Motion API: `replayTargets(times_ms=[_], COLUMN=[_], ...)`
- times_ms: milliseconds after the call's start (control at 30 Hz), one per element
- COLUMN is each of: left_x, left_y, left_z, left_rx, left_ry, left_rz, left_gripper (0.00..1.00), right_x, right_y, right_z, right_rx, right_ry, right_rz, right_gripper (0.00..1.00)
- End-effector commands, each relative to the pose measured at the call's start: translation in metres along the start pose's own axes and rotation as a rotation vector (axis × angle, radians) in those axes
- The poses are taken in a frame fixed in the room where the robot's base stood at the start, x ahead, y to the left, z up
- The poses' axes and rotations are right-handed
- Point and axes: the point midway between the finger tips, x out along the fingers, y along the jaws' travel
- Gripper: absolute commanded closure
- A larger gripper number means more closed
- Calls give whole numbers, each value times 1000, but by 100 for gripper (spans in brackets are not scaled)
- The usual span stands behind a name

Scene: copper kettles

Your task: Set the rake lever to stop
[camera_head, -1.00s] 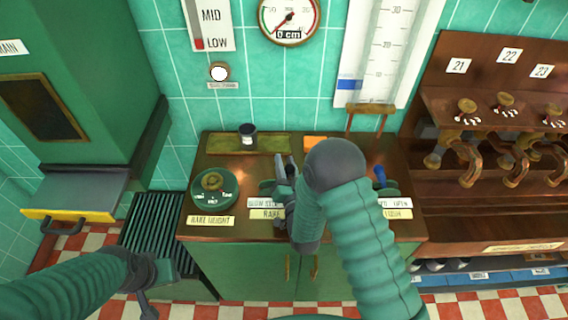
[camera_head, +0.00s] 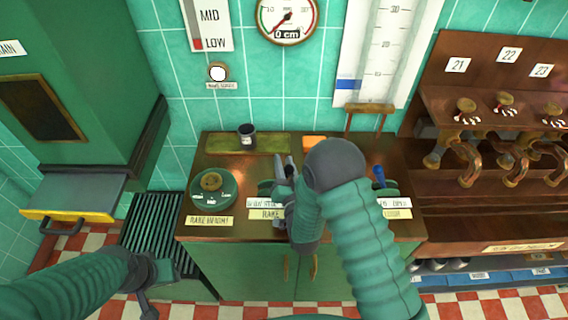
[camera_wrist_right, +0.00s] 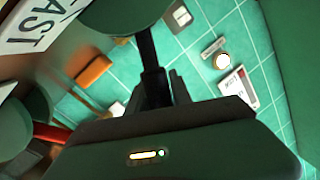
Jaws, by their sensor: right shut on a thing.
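The rake lever stands on the wooden console behind the RAKE label (camera_head: 268,214). In the right wrist view its black stem (camera_wrist_right: 148,48) rises from a round green base (camera_wrist_right: 122,14). My right gripper (camera_head: 285,168) is at this lever, and its fingers (camera_wrist_right: 160,88) are shut on the stem. In the head view my right arm and hand hide most of the lever and part of the label above RAKE, so its exact setting cannot be read. My left gripper (camera_head: 152,290) hangs low at the left, away from the console; its fingers are unclear.
The rake height dial (camera_head: 212,184) is left of the lever. A blue-handled lever (camera_head: 379,176) stands to the right. A dark cup (camera_head: 247,134) stands on a tray behind. The round gauge (camera_head: 288,16) reads 0 cm. Copper taps (camera_head: 468,160) line the right.

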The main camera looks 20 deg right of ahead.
Motion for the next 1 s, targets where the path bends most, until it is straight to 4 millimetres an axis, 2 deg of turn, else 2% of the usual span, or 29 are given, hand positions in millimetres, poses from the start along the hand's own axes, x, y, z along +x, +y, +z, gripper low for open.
replayTargets(times_ms=[167,400,533,833,867,1000], left_x=[0,-4,-4,-4,-4,-4], left_y=[0,0,0,0,0,0], left_z=[0,-1,-1,-1,-1,-1], left_rx=[0,0,0,0,0,0], left_ry=[0,0,0,0,0,0], left_rz=[0,0,0,0,0,0], left_gripper=[64,64,64,64,64,64], right_x=[-2,5,7,8,8,8], right_y=[-2,-32,-41,-42,-42,-42], right_z=[5,11,16,17,17,16], right_rx=[-19,-309,-423,-446,-446,-445], right_ry=[-17,-73,-96,-103,-103,-99], right_rz=[4,25,37,41,41,41], right_gripper=[100,100,100,100,73,54])
